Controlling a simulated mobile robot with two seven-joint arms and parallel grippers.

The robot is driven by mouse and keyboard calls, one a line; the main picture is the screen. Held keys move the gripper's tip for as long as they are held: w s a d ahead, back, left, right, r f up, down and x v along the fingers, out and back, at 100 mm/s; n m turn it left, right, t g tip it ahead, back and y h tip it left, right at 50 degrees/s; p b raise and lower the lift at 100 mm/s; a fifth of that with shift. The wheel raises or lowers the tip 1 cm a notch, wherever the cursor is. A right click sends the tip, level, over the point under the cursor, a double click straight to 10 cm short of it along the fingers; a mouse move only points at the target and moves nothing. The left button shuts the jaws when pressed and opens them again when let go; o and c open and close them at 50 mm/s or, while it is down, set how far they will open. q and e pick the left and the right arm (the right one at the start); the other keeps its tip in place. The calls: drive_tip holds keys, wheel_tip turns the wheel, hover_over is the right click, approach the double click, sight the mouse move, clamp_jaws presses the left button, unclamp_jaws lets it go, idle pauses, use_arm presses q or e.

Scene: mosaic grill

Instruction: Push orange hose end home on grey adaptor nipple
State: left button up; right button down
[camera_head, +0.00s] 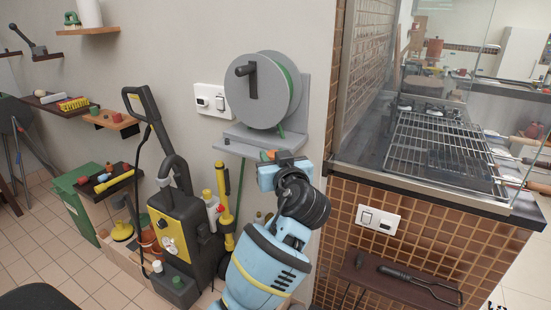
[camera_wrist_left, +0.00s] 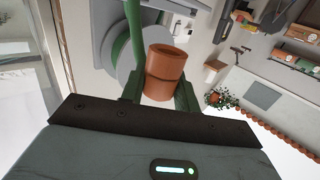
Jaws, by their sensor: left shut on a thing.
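The orange hose end (camera_wrist_left: 165,64) is a short, ribbed orange cylinder with an open, hollow far end. My left gripper (camera_wrist_left: 160,90) is shut on it, with one dark green finger on each side. In the head view, my left gripper (camera_head: 277,155) is just below the grey shelf under the hose reel. A little of the orange hose end (camera_head: 271,154) shows there beside the fingers. I cannot make out the grey adaptor nipple in either view. My right gripper is not in view.
A grey hose reel (camera_head: 264,92) with green hose hangs on the wall above a small grey shelf (camera_head: 258,143). A pressure washer (camera_head: 178,235) stands at left. A grill (camera_head: 440,150) sits on the tiled counter at right.

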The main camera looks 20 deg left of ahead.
use_arm(q)
drive_tip(key=s+f+m+t+h, duration=0.4)
drive_tip(key=s+f, duration=0.4)
drive_tip(key=f, duration=0.4)
drive_tip(key=s+d+f+m+h, duration=0.2)
drive_tip(key=s+h, duration=0.1)
drive_tip(key=s, duration=0.4)
drive_tip(key=s+d+f+m+h, duration=0.1)
drive_tip(key=s+d+m+h, duration=0.1)
drive_tip(key=s+h, duration=0.2)
drive_tip(key=s, duration=0.3)
drive_tip(key=shift+d+f, duration=0.4)
